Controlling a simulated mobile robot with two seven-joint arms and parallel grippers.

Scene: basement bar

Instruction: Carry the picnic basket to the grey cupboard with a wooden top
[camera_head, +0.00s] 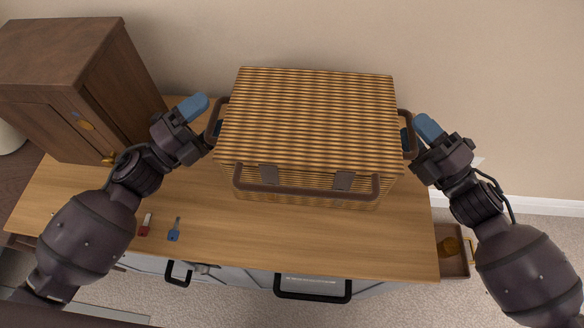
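The picnic basket (310,120) is a striped woven box with a brown front handle and a brown handle on each side. It appears to stand level on the wooden top (330,245) of the grey cupboard, whose grey front (255,278) shows below. My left gripper (206,116) is at the basket's left side handle, with one blue finger outside it and the other inside. My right gripper (416,130) is placed the same way at the right side handle. Both grippers look open, with gaps between the outer fingers and the handles. The basket's underside is hidden.
A dark wooden cabinet (130,85) stands at the left end of the top. A red-and-white item (146,225) and a blue item (174,230) lie near the front left. A small wooden tray (454,264) is at the right. The wall is behind.

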